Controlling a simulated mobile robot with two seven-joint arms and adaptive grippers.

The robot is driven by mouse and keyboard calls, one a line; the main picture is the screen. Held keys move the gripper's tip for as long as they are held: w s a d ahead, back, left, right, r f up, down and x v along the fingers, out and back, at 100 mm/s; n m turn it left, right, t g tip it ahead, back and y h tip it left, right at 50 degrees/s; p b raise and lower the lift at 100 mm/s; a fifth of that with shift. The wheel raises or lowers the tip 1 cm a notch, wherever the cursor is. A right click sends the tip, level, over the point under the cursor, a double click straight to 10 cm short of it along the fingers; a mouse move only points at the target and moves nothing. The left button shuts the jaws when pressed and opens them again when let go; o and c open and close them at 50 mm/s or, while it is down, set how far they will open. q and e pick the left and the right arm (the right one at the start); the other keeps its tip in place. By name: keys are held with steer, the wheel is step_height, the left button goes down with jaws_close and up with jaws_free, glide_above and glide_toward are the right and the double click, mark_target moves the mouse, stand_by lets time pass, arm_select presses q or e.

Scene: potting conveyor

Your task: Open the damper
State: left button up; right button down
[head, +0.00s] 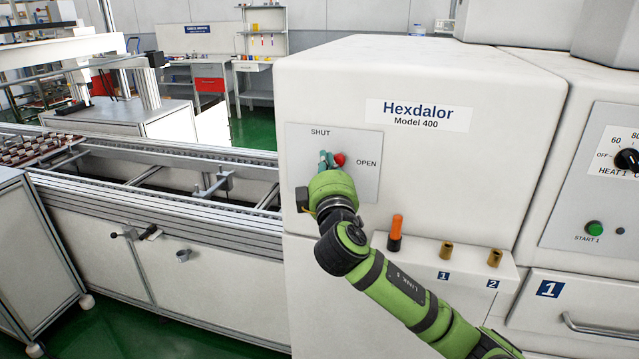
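The damper panel (364,188) is a grey plate on the front of the white Hexdalor Model 400 machine. It is marked SHUT at the top and OPEN at the right. The damper's red knob (339,159) shows just right of my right gripper's fingertips, between the two marks. My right gripper (326,160) reaches up to the panel, its teal fingertips close to the knob. My green wrist hides the lower panel and most of the lever. I cannot tell whether the fingers touch or grip the lever. My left gripper is not in view.
Below the panel, a ledge (430,257) holds an orange-handled tool (396,232) and two brass fittings, near my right forearm. A conveyor (150,195) runs left of the machine. A control panel (600,190) with a dial and green button is at the right.

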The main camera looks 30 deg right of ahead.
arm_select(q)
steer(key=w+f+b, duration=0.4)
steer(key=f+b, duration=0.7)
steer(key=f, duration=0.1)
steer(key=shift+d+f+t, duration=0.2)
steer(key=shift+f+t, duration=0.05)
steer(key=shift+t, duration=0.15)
arm_select(e)
steer(key=shift+s+d+f+m+h, duration=0.5)
steer(key=shift+m+h, duration=0.25)
steer(key=shift+m, duration=0.8)
steer(key=shift+s+d+f+m+h, duration=0.35)
steer(key=shift+s+f+m+h, duration=0.3)
steer(key=shift+m, duration=0.95)
steer(key=shift+s+d+f+m+h, duration=0.45)
steer(key=shift+m+h, duration=0.35)
steer(key=shift+m, duration=0.75)
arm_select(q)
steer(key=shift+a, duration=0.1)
